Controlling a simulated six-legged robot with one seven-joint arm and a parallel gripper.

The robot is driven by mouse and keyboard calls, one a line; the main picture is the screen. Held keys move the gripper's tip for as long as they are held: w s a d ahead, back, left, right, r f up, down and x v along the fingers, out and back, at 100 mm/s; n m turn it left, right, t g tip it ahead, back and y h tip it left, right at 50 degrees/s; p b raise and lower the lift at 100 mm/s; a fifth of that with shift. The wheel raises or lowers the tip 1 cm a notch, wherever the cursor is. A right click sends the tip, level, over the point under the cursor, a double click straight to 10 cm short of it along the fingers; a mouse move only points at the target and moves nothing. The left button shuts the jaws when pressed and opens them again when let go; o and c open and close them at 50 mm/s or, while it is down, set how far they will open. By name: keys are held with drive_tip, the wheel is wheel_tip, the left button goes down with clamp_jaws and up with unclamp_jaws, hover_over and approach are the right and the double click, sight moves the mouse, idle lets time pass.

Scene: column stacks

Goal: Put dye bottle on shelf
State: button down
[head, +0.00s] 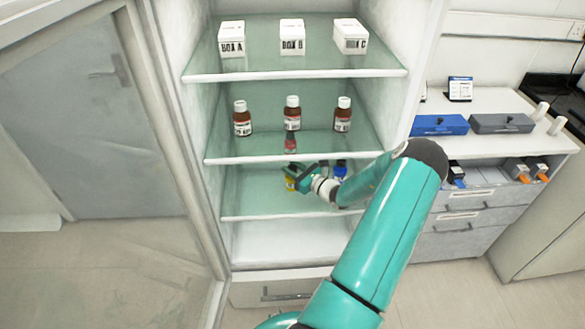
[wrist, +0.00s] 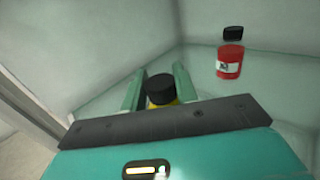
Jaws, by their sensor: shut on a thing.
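A yellow dye bottle (head: 291,184) with a black cap is between the fingers of my gripper (head: 298,174). In the wrist view the yellow bottle (wrist: 162,91) shows mostly as its black cap, with my gripper (wrist: 160,80) shut on it. Its lower part is hidden behind the gripper body. The bottle is over the left part of the third glass shelf (head: 250,207); I cannot tell whether it touches the shelf. A red dye bottle (wrist: 230,62) stands farther back on the right. A blue bottle (head: 340,168) shows just behind my arm.
Several brown bottles (head: 292,113) stand on the shelf above, and white boxes (head: 292,38) stand on the top shelf. The open glass door (head: 180,140) is on the left. A counter (head: 490,105) with blue and grey cases is on the right.

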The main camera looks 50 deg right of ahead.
drive_tip(key=c, duration=1.1)
unclamp_jaws()
drive_tip(key=shift+r, duration=0.15)
drive_tip(key=s, duration=1.2)
drive_tip(key=shift+a, duration=0.4)
